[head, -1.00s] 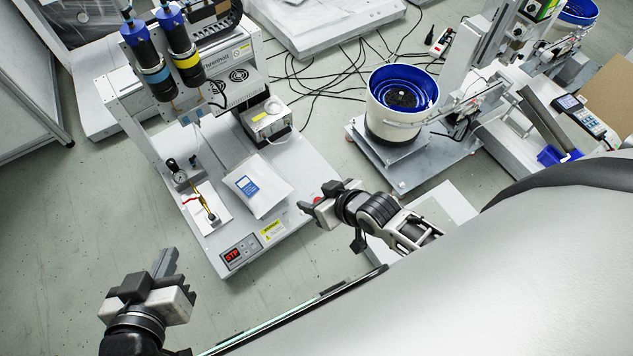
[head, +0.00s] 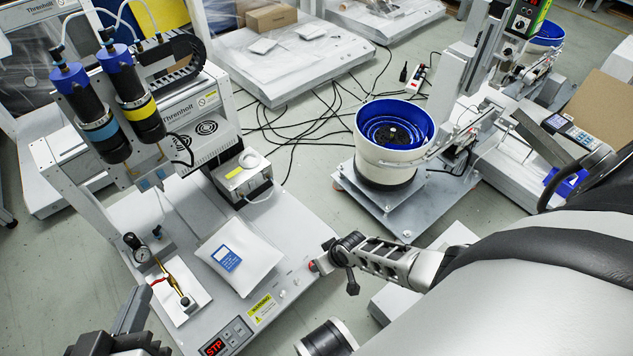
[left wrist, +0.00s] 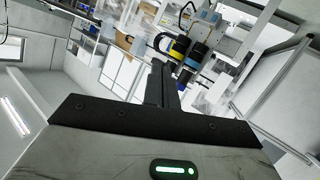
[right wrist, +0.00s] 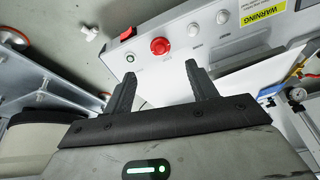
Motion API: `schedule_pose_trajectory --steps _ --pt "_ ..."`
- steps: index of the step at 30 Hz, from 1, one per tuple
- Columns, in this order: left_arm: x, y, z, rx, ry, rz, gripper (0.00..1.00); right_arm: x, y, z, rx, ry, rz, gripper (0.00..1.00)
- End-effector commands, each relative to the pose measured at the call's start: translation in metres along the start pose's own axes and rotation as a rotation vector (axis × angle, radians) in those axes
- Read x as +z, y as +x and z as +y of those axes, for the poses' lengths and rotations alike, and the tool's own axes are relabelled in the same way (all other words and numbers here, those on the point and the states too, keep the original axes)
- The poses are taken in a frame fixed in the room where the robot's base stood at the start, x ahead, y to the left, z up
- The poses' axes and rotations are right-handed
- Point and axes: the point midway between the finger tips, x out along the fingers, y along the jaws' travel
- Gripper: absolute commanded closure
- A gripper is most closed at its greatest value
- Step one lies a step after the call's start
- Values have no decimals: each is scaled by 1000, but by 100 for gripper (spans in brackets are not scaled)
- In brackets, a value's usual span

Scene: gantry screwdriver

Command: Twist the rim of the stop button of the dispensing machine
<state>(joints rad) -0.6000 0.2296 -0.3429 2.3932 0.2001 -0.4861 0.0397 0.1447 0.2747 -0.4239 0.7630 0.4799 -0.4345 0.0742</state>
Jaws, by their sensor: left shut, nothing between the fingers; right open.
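The dispensing machine (head: 290,215) stands on the left of the head view, with a red STP display (head: 215,347) on its front panel. Its stop button is the red mushroom-shaped knob (right wrist: 160,46) in the right wrist view; in the head view only a bit of red shows beside my right gripper. My right gripper (right wrist: 162,72) is open and empty. Its two fingers point towards the stop button, one to either side of it in the picture, and look short of it. My left gripper (head: 140,292) is shut and empty at the lower left; its closed fingers show in the left wrist view (left wrist: 157,65).
A white pouch (head: 247,277) and a small fixture with a yellow part (head: 174,282) lie on the machine base. White buttons (right wrist: 192,29) sit beside the stop button. A blue and white bowl feeder (head: 385,160) stands to the right. Black cables cross the floor behind.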

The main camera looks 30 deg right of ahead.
Motion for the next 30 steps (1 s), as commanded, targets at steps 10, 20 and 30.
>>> schedule_pose_trajectory --steps 10,20,30 --pt "-10 9 14 149 -233 188 100 2 77 0 -1 -1 2 43" --pt "-61 9 11 159 11 456 100 0 95 0 -1 0 1 43" --pt "-70 7 12 158 53 499 100 0 96 -1 -2 -1 1 43"
